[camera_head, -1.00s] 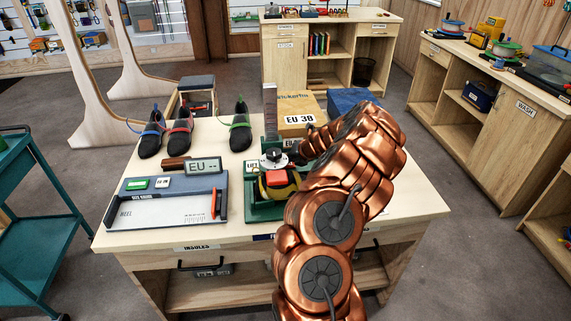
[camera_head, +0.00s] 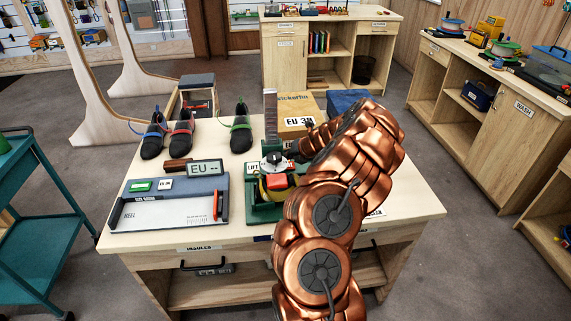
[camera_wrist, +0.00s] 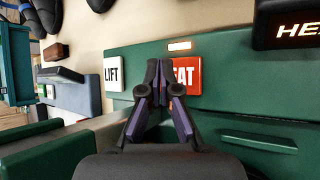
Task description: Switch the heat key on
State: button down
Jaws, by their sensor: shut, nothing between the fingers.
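The heat key is a red square key (camera_wrist: 188,77) with white lettering, of which "EAT" shows, on a green panel (camera_wrist: 230,60) in the wrist view. My gripper (camera_wrist: 159,68) is shut and empty. Its fingertips lie over the key's left edge and hide the first letter. I cannot tell whether they touch it. A white LIFT key (camera_wrist: 114,74) is to the left. A small pale-orange lit strip (camera_wrist: 180,46) shows just above the heat key.
A dark display (camera_wrist: 290,28) with orange "HE" letters is at the wrist view's upper right. On the table (camera_head: 120,180), a size gauge (camera_head: 168,205) lies left of the press. Several dark shoes (camera_head: 241,130) and an EU 38 box (camera_head: 298,112) stand behind.

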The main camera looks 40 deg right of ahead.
jog(key=shift+r+p, duration=2.5)
jog(key=shift+r, duration=0.05)
jog(key=shift+f, duration=0.1)
